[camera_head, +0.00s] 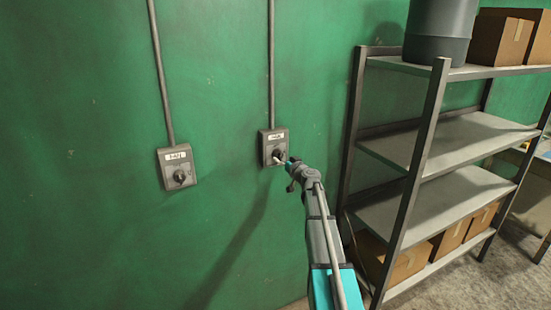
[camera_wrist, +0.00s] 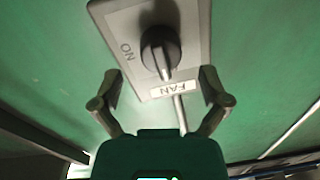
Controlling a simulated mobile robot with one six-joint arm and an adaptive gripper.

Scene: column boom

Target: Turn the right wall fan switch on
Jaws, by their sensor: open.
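The right wall fan switch (camera_head: 273,142) is a grey box with a white label and a dark round knob, on the green wall. In the wrist view the same switch (camera_wrist: 196,50) appears upside down, with FAN on its label and ON beside the knob (camera_wrist: 161,50). The light line on the knob points toward the FAN label, not toward ON. My gripper (camera_head: 285,161) is at the switch's lower right in the head view. In the wrist view my gripper (camera_wrist: 160,84) is open and empty, its fingers apart on either side, just short of the knob. No contact is visible.
A second switch labelled FAN (camera_head: 178,168) is on the wall to the left. Grey conduits (camera_head: 271,60) run up the wall from both switches. A metal shelf (camera_head: 440,140) with boxes and a grey bin (camera_head: 438,30) stands at the right, near my arm.

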